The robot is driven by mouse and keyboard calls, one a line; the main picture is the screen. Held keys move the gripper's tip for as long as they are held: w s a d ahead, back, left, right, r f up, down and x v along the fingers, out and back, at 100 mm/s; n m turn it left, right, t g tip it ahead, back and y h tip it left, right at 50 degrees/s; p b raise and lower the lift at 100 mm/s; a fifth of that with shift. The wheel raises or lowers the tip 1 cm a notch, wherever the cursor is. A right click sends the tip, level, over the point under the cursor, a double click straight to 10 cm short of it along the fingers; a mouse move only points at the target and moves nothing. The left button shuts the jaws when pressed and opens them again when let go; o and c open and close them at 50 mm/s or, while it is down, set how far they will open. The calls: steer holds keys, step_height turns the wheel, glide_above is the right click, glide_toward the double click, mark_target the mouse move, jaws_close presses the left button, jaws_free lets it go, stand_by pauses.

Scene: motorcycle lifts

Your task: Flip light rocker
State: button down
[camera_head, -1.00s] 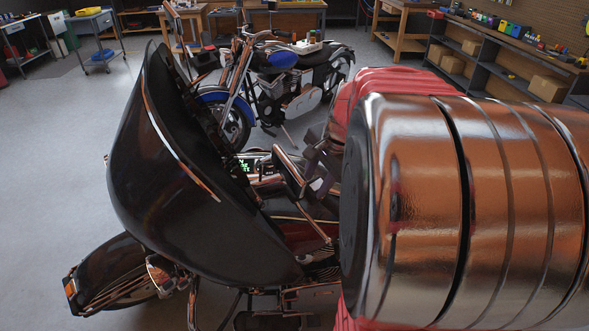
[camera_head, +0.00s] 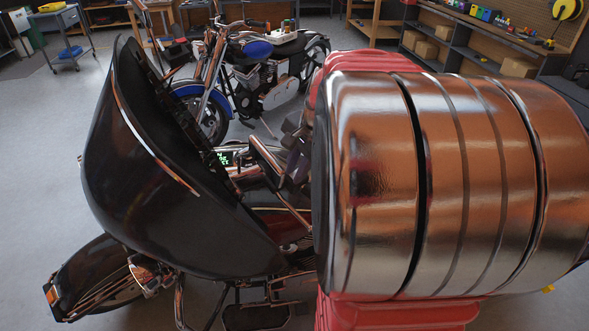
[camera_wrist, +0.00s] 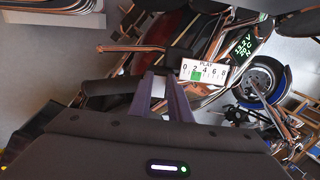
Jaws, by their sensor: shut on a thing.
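A black motorcycle with a big fairing (camera_head: 150,185) stands in front of me in the head view. Its green-lit display (camera_head: 226,158) also shows in the wrist view (camera_wrist: 243,47). My gripper (camera_wrist: 160,75) reaches to the handlebar, beside a black grip (camera_wrist: 184,54). The two fingers are close together on a small part at the handlebar (camera_wrist: 158,86), mostly hidden between them. I cannot make out the light rocker itself. In the head view my gripper (camera_head: 288,152) is partly covered by my arm.
A blue and black motorcycle (camera_head: 265,75) stands behind. A blue cart (camera_head: 62,30) is at the back left, and shelves with boxes (camera_head: 430,50) run along the back right. Grey floor is clear at the left. My large metallic arm link fills the right side.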

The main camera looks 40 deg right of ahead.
steer(key=shift+s+d+r+n+y, duration=0.15)
steer(key=shift+d+y, duration=0.1)
steer(key=shift+y, duration=0.6)
steer(key=shift+w+d+f+n+y, duration=0.1)
steer(key=shift+d+n+y, duration=0.1)
steer(key=shift+y, duration=0.65)
steer(key=c, duration=1.6)
jaws_free()
steer(key=shift+c, duration=0.2)
steer(key=shift+r, duration=0.2)
steer(key=v, duration=1.3)
steer(key=shift+s+r, duration=0.15)
steer(key=shift+r, duration=0.05)
steer(key=shift+s+d, duration=0.1)
steer(key=shift+d, duration=0.05)
